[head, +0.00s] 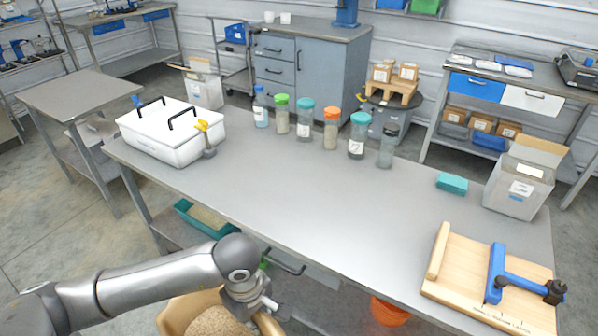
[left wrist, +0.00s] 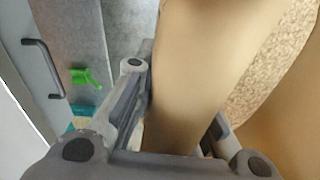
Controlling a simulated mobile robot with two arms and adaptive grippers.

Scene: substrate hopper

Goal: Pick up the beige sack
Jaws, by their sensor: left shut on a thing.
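The beige sack (head: 178,312) stands open below the front edge of the workbench, at the bottom of the head view. Grainy tan material shows inside it. My left gripper (head: 262,308) is at the sack's rim on its right side. In the left wrist view the sack wall (left wrist: 200,60) runs between the two fingers of my left gripper (left wrist: 180,130), which are shut on it. The grainy contents show to the right of that wall. The lower part of the sack is out of the head view. My right gripper is not in view.
The grey workbench (head: 300,200) is beside the sack, with several lidded jars, a white cooler box (head: 165,150) and a wooden jig (head: 480,285) on it. A teal tray (head: 203,221) is on the lower shelf. An orange bucket (head: 389,311) stands under the bench.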

